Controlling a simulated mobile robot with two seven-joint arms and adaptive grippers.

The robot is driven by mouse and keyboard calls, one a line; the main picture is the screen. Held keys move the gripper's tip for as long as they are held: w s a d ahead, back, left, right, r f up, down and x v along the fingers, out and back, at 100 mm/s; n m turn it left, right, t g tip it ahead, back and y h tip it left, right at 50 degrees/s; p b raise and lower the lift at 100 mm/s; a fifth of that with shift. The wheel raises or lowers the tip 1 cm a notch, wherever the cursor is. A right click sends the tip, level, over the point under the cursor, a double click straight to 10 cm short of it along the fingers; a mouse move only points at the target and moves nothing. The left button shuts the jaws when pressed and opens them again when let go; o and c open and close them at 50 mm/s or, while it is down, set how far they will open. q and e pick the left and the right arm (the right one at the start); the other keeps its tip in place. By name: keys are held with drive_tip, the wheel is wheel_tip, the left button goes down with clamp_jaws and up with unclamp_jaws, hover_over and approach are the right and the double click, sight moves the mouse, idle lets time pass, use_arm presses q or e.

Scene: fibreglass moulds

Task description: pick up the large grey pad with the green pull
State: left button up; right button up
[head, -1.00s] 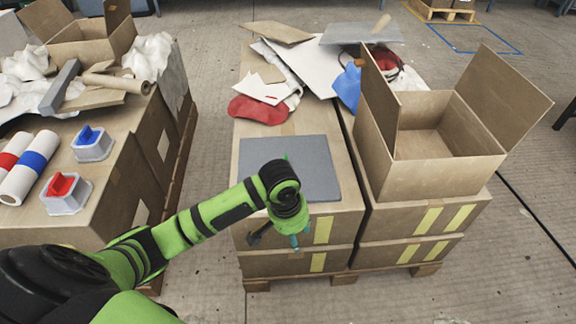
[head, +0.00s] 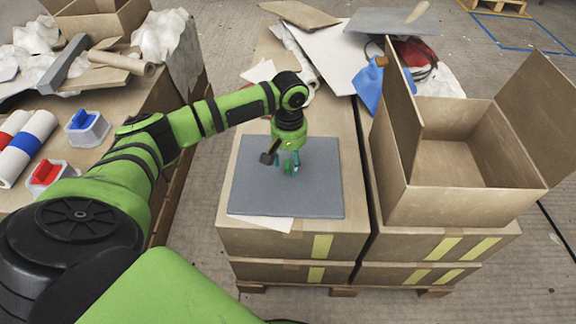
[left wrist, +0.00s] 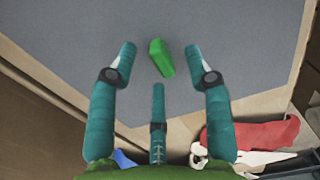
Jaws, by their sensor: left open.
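The large grey pad (head: 262,194) lies flat on top of the cardboard boxes in the middle of the head view. It also fills much of the left wrist view (left wrist: 225,28). Its green pull (left wrist: 161,57) stands near the fingertips in the left wrist view, between the two outer fingers and apart from them. In the head view the pull is hard to tell from the fingers. My left gripper (head: 290,168) points down over the pad, its teal fingers (left wrist: 160,70) open and empty. My right gripper is not in view.
An open cardboard box (head: 465,165) stands right of the pad. A white sheet (head: 262,223) shows under the pad's front edge. Boards, a blue piece (head: 368,86) and a red piece (left wrist: 250,132) lie behind.

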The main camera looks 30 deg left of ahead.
use_arm(q)
drive_tip(key=shift+f, duration=0.5)
clamp_jaws()
drive_tip(key=shift+r, duration=0.1)
